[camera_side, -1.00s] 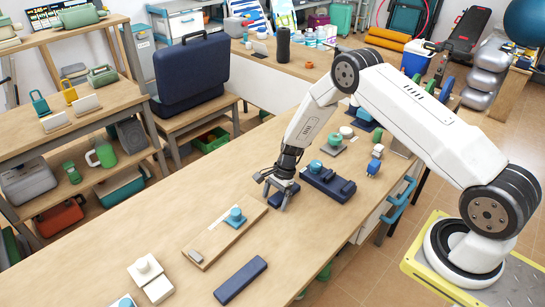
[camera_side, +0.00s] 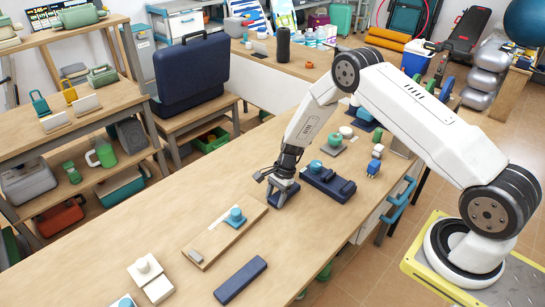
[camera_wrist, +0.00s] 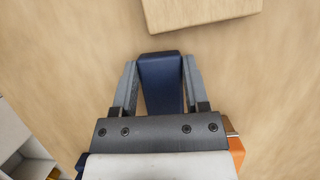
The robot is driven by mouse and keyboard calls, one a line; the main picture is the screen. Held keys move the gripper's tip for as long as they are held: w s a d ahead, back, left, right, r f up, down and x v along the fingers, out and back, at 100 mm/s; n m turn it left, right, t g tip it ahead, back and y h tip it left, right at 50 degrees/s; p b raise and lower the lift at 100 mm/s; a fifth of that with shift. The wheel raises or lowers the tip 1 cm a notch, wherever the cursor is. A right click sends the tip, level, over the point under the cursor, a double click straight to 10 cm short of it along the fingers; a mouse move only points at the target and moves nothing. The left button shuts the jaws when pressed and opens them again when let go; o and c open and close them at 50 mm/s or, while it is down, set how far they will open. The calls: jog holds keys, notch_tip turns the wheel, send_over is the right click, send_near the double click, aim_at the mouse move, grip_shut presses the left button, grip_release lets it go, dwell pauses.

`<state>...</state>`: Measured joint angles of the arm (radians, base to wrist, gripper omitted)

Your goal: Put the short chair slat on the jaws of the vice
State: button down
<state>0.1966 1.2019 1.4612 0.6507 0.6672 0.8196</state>
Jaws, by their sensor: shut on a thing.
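My gripper (camera_side: 276,185) is low over the middle of the long wooden table. In the wrist view, my gripper (camera_wrist: 160,85) has its two grey fingers closed on the sides of a short dark blue slat (camera_wrist: 161,68). The slat (camera_side: 285,195) is partly hidden by the fingers in the side view; I cannot tell whether it touches the table. Just right of it is a dark blue block-like device with a teal knob (camera_side: 327,182), possibly the vice. Its jaws cannot be made out clearly.
A wooden board (camera_side: 213,243) with a teal knob lies nearer the camera; a longer dark blue slat (camera_side: 241,280) lies beside it. White blocks (camera_side: 150,280) stand at the front left. A grey plate with a teal knob (camera_side: 333,146) is behind the blue device.

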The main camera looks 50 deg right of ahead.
jog(key=shift+r, duration=0.95)
jog(key=s+r, duration=1.1)
jog(key=s, duration=0.3)
jog(key=shift+a, duration=0.35)
